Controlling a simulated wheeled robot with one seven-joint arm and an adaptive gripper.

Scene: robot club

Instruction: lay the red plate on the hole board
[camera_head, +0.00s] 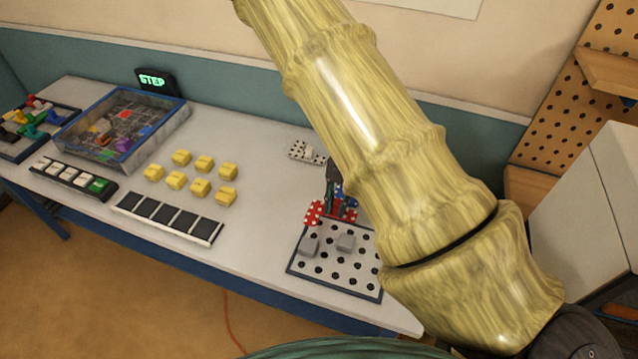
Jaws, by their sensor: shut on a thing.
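The red plate (314,213), with pale holes, is at the far left edge of the hole board. The light hole board (325,274) has dark holes and a dark rim, and lies near the table's front edge. My gripper (335,196) is small, dark and partly hidden by my arm. It is shut on the red plate from above. Whether the plate touches the board or is held just above it, I cannot tell.
A white holed plate (307,153) lies behind. Yellow blocks (203,163), a strip of black squares (167,218), a row of keys (72,178) and a blue-rimmed tray (73,129) are to the left. A green-lit STEP sign (153,80) stands behind. My arm hides the table's right part.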

